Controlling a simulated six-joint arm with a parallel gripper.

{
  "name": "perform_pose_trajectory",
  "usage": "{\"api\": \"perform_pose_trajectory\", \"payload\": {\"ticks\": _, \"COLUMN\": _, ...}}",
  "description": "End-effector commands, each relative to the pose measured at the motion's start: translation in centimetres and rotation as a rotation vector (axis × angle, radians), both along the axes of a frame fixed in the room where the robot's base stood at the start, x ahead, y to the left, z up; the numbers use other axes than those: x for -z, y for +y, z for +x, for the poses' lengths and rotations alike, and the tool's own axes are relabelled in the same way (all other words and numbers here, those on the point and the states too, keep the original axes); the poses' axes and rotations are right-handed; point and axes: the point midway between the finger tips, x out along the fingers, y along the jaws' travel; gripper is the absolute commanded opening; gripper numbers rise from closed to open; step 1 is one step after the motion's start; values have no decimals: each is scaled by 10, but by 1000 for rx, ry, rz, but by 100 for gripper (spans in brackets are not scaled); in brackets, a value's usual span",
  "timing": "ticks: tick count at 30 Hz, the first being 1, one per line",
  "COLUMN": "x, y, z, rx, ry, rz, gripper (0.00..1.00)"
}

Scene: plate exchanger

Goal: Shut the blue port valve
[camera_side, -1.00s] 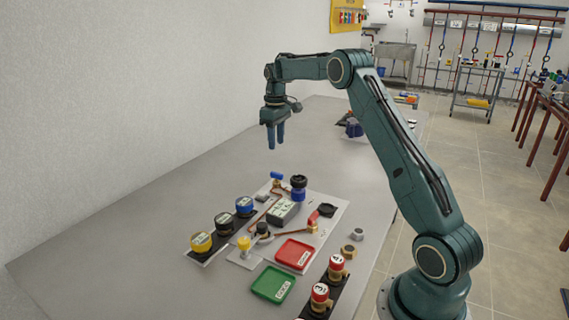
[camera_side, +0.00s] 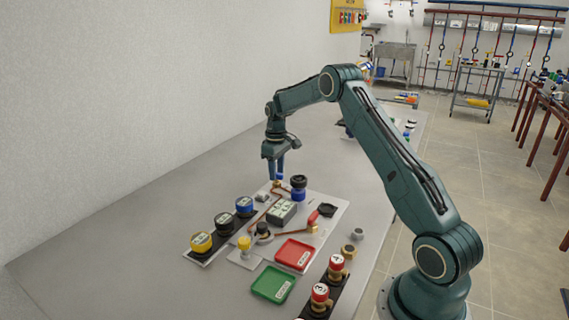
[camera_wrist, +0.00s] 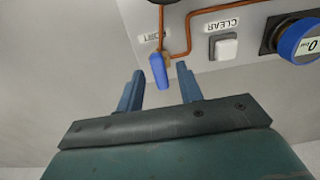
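The blue port valve (camera_wrist: 158,70) has a blue lever handle on a brass body with copper pipe, at the far end of the white board. In the wrist view the handle lies between my two fingers, a little beyond their tips, with a gap on both sides. In the side view the valve's blue handle (camera_side: 279,177) shows just below my gripper (camera_side: 276,174), partly hidden by the fingers. My gripper (camera_wrist: 160,72) is open and empty, pointing down at the handle. I cannot tell whether a fingertip touches it.
A white CLEAR button (camera_wrist: 226,47) and a blue-rimmed gauge (camera_wrist: 298,41) sit to the right in the wrist view. A dark blue-banded knob (camera_side: 298,187) stands close right of my gripper. Red (camera_side: 295,254) and green (camera_side: 273,284) trays lie nearer. Bare table lies to the left.

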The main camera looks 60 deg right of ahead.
Motion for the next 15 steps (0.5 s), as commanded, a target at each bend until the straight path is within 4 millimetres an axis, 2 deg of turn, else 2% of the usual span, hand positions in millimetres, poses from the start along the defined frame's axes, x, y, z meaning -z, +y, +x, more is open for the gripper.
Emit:
{"api": "perform_pose_trajectory", "payload": {"ticks": 6, "x": 0, "y": 0, "z": 0, "rx": 0, "ry": 0, "rz": 0, "gripper": 36}}
{"api": "perform_pose_trajectory", "payload": {"ticks": 12, "x": 0, "y": 0, "z": 0, "rx": 0, "ry": 1, "rz": 0, "gripper": 0}}
{"api": "perform_pose_trajectory", "payload": {"ticks": 15, "x": 0, "y": 0, "z": 0, "rx": 0, "ry": 1, "rz": 0, "gripper": 0}}
